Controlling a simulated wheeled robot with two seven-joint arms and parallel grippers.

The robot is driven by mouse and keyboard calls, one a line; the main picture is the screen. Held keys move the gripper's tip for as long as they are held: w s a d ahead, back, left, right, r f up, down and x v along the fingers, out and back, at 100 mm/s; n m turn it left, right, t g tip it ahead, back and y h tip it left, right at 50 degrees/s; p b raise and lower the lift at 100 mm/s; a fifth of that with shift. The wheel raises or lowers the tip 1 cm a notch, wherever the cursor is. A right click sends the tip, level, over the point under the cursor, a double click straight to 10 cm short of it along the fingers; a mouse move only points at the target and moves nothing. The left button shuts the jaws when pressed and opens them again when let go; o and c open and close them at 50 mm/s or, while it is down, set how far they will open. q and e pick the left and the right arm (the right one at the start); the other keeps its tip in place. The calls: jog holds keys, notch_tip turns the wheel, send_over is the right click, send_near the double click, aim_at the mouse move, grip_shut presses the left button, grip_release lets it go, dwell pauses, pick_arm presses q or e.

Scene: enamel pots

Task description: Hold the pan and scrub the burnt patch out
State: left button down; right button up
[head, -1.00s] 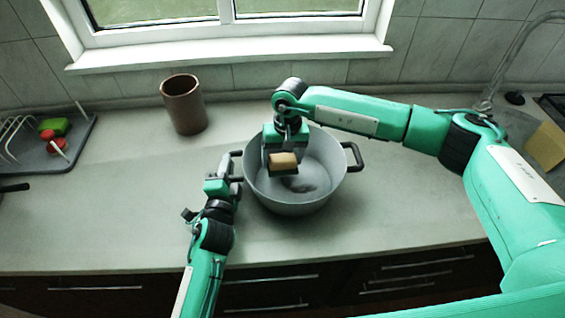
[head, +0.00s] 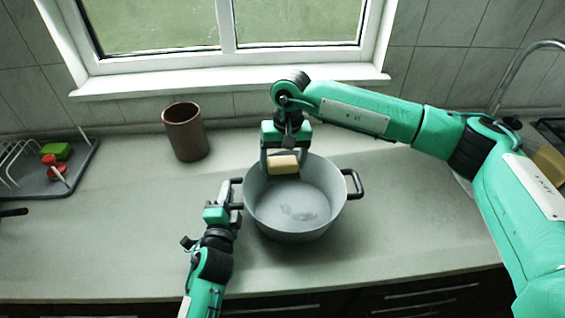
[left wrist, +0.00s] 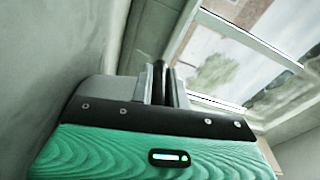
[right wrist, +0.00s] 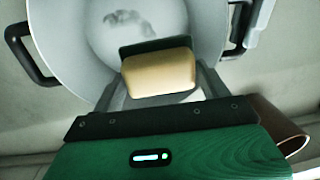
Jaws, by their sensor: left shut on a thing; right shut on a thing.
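The pan (head: 328,197) is a deep grey pot with two dark side handles, upright on the counter. Its burnt patch (head: 301,214) is a grey smudge on the floor of the pan; it also shows in the right wrist view (right wrist: 128,22). My left gripper (head: 234,196) is shut on the pan's left handle (head: 238,181); the left wrist view shows the dark handle (left wrist: 160,76) between its fingers. My right gripper (head: 283,158) is shut on a yellow sponge (head: 284,165) with a dark green underside (right wrist: 150,46). The sponge is near the far rim, clear of the patch in view.
A brown cup (head: 185,132) stands behind the pan to the left. A grey drying rack (head: 75,181) with a green sponge (head: 55,151) and a red item (head: 56,170) is at far left. The window sill (head: 230,82) runs behind. Counter in front of the pan is clear.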

jog(key=d, duration=1)
dwell(0.4)
jog(key=a, duration=0.3)
jog(key=s+a, duration=0.1)
jog(key=a, duration=0.2)
jog(key=s+a, duration=0.1)
jog(key=a, duration=0.3)
jog(key=shift+s, duration=0.1)
jog(key=shift+f, duration=4.95)
jog(key=shift+f, duration=1.45)
jog(key=shift+d, duration=0.1)
